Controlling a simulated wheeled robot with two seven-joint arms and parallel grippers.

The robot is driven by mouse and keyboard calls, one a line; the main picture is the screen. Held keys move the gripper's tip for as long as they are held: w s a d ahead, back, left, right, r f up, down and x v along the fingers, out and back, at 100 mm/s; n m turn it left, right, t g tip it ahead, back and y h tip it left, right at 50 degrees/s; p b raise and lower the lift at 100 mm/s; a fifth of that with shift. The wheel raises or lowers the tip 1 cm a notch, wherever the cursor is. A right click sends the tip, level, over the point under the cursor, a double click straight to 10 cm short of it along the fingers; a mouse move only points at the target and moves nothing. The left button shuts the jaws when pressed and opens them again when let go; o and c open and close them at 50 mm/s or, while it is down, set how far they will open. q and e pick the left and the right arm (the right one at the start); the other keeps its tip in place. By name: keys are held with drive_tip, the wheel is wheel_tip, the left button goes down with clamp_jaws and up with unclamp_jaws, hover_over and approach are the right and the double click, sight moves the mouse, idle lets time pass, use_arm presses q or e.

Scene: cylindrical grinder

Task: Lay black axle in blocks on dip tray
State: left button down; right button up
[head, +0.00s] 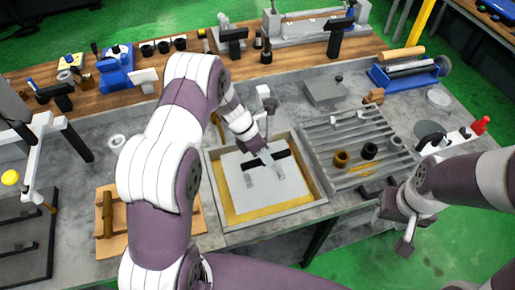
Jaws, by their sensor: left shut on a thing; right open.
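The dip tray (226,217) is a shallow square tray with a grey rim, a yellowish floor and a pale plate inside, at the middle of the head view. My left gripper (264,156) reaches down over the plate and is shut on the short black axle (281,155), which lies crosswise. Small grey blocks (276,171) show at the axle's near side. I cannot tell whether the axle touches them, and the gripper hides its middle. My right gripper (402,228) is open and empty, right of the tray by the table's front edge.
A slatted grey rack (390,168) with dark and brown rings stands right of the tray. A wooden board (106,247) with a brown cylinder lies left, partly behind my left arm. A blue fixture (410,76) holds a roller at the back right.

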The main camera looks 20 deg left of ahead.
use_arm(q)
drive_tip(key=shift+w+a+m, duration=0.1)
drive_tip(key=shift+w+m, duration=0.15)
drive_tip(key=shift+m, duration=0.15)
drive_tip(key=shift+a+f, duration=0.15)
drive_tip(key=shift+w+f+b, duration=0.1)
drive_tip(key=shift+f+b, duration=0.55)
wheel_tip(320, 180, down, 7)
drive_tip(key=b, duration=0.5)
drive_tip(key=shift+b, duration=0.3)
drive_tip(key=c, duration=0.7)
unclamp_jaws()
